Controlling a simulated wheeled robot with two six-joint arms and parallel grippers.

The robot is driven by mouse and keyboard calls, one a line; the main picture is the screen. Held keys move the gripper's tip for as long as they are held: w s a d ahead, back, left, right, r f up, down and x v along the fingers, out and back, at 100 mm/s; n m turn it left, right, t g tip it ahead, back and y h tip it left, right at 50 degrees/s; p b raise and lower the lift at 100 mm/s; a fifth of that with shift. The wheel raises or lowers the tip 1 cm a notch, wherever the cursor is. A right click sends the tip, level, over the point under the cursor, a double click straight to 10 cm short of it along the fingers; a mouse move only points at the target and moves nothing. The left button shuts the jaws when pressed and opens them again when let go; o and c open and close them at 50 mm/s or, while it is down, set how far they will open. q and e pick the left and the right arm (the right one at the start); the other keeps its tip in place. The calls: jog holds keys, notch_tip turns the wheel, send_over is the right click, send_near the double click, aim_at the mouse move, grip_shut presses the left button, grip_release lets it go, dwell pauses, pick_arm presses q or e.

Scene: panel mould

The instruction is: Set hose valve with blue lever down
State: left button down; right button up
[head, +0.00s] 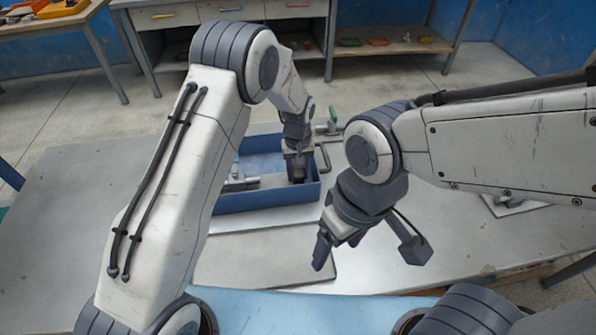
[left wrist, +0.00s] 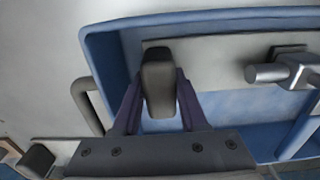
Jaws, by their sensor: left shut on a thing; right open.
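My left gripper (head: 297,172) reaches down into a blue open box (head: 268,198) on the table. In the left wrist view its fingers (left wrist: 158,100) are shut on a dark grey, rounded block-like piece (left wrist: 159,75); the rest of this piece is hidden. I cannot tell whether it belongs to a hose valve, and no blue lever is clearly visible. A silver pipe fitting (head: 240,183) lies in the box, left of the gripper; it also shows in the left wrist view (left wrist: 285,70). My right gripper (head: 322,250) is open and empty, above the table in front of the box.
A grey handle (head: 326,158) sticks out at the box's right side. A fitting with a green lever (head: 333,115) stands behind the box. A flat grey board (head: 265,262) lies in front of it. The table (head: 470,235) is mostly clear at right. Workbenches stand behind.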

pick_arm(q)
jog(key=shift+f, duration=0.1)
jog(key=shift+c, duration=2.2)
grip_release()
